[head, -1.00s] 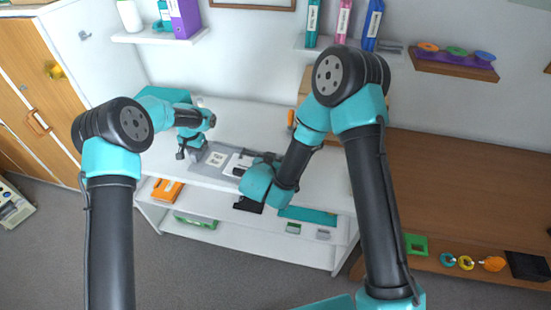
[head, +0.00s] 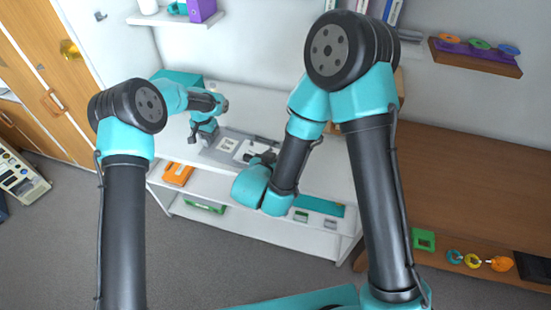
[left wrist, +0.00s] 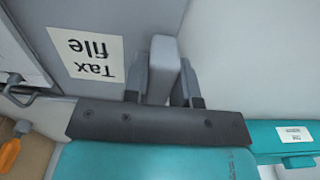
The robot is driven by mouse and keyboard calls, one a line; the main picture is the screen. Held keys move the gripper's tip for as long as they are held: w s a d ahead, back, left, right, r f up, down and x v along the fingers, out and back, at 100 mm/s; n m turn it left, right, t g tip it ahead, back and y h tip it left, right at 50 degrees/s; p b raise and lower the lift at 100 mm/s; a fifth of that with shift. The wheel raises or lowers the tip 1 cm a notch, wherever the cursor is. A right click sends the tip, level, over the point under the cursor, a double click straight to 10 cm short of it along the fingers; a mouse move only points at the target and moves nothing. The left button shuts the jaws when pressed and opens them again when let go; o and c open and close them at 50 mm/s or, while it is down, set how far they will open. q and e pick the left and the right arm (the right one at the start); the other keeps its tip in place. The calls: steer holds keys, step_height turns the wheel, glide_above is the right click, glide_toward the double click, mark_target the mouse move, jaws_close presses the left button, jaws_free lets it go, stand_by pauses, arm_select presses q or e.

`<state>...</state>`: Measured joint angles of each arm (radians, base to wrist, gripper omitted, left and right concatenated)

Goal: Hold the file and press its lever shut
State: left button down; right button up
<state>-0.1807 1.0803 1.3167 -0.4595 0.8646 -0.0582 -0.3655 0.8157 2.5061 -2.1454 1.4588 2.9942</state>
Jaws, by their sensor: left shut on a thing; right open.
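The grey file (head: 212,155) lies on the white table, with white label sheets on it. It also shows in the left wrist view (left wrist: 118,25), where its label reads "Tax file" upside down. My left gripper (head: 196,138) is shut on the file's left part; in the left wrist view its two dark fingers (left wrist: 165,88) stand either side of a grey upright piece. A metal lever part (left wrist: 18,92) shows at that view's left edge. My right gripper (head: 258,160) is over the file's right part, open; its own wrist hides most of its fingers and what lies under them.
A teal box (head: 178,80) stands behind the left gripper. Orange (head: 178,173), green (head: 205,207) and teal (head: 318,206) things lie on the lower shelf. A brown desk (head: 460,175) stands to the right. Wall shelves (head: 178,17) hang above.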

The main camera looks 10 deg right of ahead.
arm_select(q)
steer(key=c, duration=0.8)
jaws_free()
steer(key=shift+c, duration=0.2)
step_height(320, 180, up, 12)
steer(key=shift+a, duration=0.1)
